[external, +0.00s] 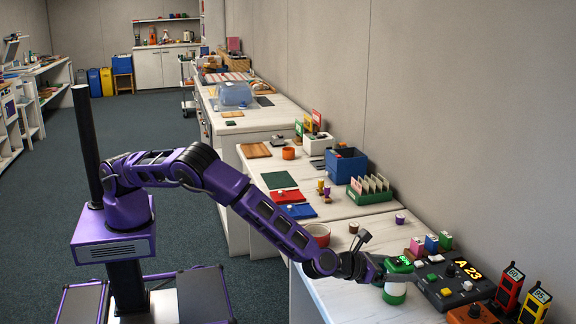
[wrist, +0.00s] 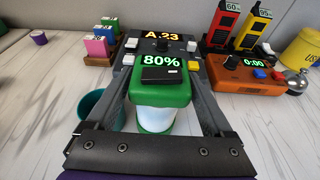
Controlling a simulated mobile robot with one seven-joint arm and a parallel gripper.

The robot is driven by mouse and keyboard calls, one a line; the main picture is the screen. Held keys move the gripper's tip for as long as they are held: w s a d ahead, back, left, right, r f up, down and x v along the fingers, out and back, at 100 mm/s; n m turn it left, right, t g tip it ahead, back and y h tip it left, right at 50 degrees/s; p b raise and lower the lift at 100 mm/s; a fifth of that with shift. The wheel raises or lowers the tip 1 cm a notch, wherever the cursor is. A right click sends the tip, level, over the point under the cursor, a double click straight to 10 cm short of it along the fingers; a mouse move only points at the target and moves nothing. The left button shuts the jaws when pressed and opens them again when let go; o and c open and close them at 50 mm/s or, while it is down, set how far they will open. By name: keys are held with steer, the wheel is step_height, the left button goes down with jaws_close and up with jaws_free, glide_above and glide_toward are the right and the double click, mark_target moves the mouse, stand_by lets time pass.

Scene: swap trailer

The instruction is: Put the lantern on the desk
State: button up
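The lantern (wrist: 160,117) has a green cap, a pale clear body and a lit "80%" display on top. In the external view the lantern (external: 395,293) stands upright over the near white worktop; I cannot tell whether its base touches it. My gripper (external: 384,272) is at the lantern, coming from the left. In the wrist view the fingers of my gripper (wrist: 160,90) stand on both sides of the lantern, close to its cap. Their contact with it is not clear. Which surface is the desk is not clear from these views.
A dark "A.23" console (external: 455,283) sits right behind the lantern. An orange timer box (wrist: 247,73) and red and yellow handheld units (wrist: 222,27) stand to the right. A teal cup (wrist: 97,108) is close left. Farther worktops carry a blue bin (external: 346,165) and trays.

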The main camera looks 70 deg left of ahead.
jaws_close()
step_height(320, 180, up, 10)
steer(key=shift+r+p, duration=0.1)
steer(key=shift+p, duration=0.55)
steer(key=s+a+n+g+y+p, duration=0.2)
steer(key=s+a, duration=0.4)
steer(key=a, duration=0.8)
steer(key=s+a+f+n+g+y+p, duration=0.1)
steer(key=s+a+n+y, duration=0.4)
steer(key=a, duration=0.9)
steer(key=s+a+n+g+y+p, duration=0.3)
steer(key=s+a, duration=0.6)
steer(key=a, duration=0.6)
steer(key=shift+s+f+n+y+p, duration=0.3)
steer(key=shift+n+y, duration=0.2)
steer(key=shift+y, duration=0.5)
